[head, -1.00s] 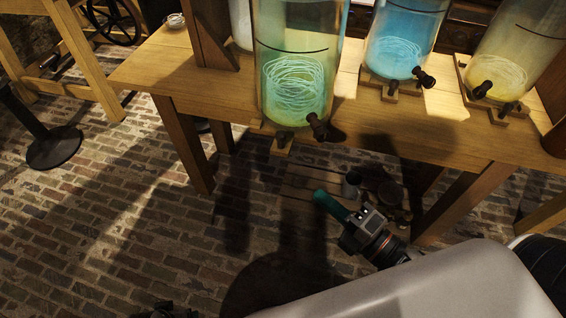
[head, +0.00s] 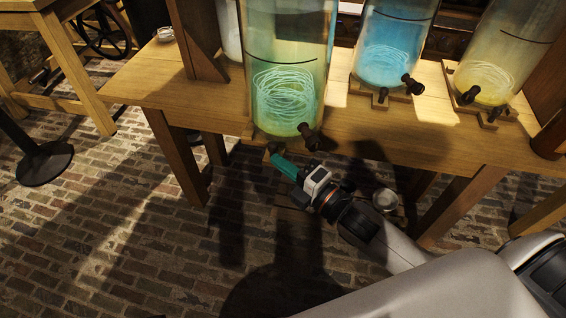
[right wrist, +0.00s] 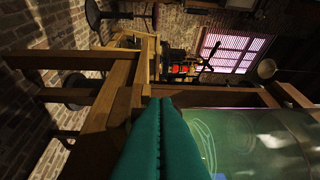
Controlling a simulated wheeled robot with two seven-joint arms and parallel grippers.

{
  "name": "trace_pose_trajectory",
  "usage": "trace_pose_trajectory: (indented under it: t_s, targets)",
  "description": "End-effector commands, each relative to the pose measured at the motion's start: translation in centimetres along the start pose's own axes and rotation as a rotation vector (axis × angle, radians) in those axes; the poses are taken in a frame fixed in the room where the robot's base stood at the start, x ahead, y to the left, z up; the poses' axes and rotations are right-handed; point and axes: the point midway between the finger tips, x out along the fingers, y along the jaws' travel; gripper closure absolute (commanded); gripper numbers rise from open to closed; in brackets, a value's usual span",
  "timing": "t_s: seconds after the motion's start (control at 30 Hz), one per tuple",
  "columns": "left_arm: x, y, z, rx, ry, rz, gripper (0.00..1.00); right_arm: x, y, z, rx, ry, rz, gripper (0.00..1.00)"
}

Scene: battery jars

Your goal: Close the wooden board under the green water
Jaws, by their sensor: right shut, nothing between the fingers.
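The jar of green water (head: 289,90) stands at the front edge of the wooden table, with a dark tap near its base. It also shows in the right wrist view (right wrist: 265,140). The wooden board (head: 247,130) under it shows only in small part at the jar's base. My right gripper (head: 275,157) has teal fingers pressed together and empty. Its tips are just below the jar's base, at the table's front edge. They overlap the board's front part, and I cannot tell whether they touch. In the right wrist view the shut fingers (right wrist: 160,102) point past the jar. My left gripper is out of view.
A blue jar (head: 390,55) and a yellowish jar (head: 490,75) stand on boards to the right, each with a protruding tap. The wooden table (head: 150,85) has legs below. A small glass dish (head: 165,34) sits at its left.

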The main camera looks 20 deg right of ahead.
Motion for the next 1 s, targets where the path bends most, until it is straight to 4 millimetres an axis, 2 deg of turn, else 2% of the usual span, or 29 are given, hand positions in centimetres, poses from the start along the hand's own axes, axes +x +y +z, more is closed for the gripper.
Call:
trace_pose_trajectory:
  t_s: [0.33, 0.43, 0.6, 0.7, 0.83, 1.0]
  targets:
    - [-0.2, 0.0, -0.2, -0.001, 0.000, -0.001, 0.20, 0.1, 0.0, -0.1, 0.000, 0.000, 0.000, 1.00]
    - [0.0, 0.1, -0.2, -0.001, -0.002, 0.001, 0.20, 0.6, -0.1, -0.9, -0.003, -0.001, 0.000, 1.00]
    - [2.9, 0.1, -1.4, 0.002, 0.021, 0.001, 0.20, 2.9, 0.0, -4.9, -0.010, 0.003, -0.001, 1.00]
    - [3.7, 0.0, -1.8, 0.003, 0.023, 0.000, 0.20, 4.3, 0.2, -7.5, -0.009, 0.004, -0.002, 1.00]
    - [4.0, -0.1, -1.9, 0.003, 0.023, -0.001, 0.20, 5.8, 0.5, -9.9, -0.005, 0.002, -0.002, 1.00]
    - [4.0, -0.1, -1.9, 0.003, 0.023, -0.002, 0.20, 6.5, 0.7, -11.4, -0.001, 0.001, -0.002, 1.00]
